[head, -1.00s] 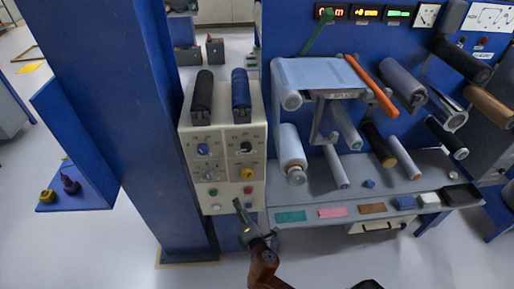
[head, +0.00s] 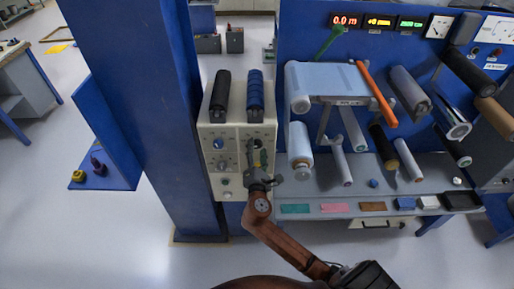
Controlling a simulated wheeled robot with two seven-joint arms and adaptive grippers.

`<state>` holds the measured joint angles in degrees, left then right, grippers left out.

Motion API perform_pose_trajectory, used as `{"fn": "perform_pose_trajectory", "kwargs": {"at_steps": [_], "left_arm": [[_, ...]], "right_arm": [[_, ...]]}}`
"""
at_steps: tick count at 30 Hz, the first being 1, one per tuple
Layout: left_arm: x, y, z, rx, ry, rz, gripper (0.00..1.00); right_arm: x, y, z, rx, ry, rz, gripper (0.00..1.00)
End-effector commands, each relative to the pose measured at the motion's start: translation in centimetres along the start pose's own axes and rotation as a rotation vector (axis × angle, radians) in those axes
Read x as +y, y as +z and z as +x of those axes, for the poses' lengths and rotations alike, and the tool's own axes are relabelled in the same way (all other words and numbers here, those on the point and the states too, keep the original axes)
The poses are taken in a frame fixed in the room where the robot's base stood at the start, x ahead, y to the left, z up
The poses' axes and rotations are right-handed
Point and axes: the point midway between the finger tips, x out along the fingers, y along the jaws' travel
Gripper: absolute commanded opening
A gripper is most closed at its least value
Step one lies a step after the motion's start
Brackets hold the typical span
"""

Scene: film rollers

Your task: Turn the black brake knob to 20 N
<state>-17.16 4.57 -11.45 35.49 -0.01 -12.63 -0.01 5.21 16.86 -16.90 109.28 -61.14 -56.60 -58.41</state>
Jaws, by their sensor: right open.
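The black brake knob (head: 257,143) is on the upper right of the cream control panel (head: 237,132). It is small, and my gripper's tips partly cover the area just below it; its pointer and scale cannot be read. My right gripper (head: 258,158) is open and empty in front of the panel's right half, with its tips just under the knob. I cannot tell whether they touch the panel. The yellow knob below is hidden behind the gripper. My left gripper is not in view.
A blue knob (head: 219,143) sits left of the black one. A blue pillar (head: 165,120) rises close on the left. A shelf with film rollers (head: 300,150) and sample strips lies to the right.

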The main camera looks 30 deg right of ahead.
Motion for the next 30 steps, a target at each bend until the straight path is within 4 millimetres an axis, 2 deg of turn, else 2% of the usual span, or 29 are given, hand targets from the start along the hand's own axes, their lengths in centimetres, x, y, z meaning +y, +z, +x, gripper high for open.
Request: {"fn": "perform_pose_trajectory", "kwargs": {"at_steps": [4, 13, 30], "left_arm": [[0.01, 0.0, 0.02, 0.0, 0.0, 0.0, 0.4], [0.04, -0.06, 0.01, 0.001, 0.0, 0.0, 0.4], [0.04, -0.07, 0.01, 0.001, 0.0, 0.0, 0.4]], "right_arm": [[-0.01, 0.03, 1.08, 0.0, -0.001, 0.001, 0.47], [0.01, 0.03, 1.25, 0.001, 0.0, 0.002, 0.46], [0.0, 0.0, 1.22, 0.001, -0.001, 0.002, 0.07]]}}
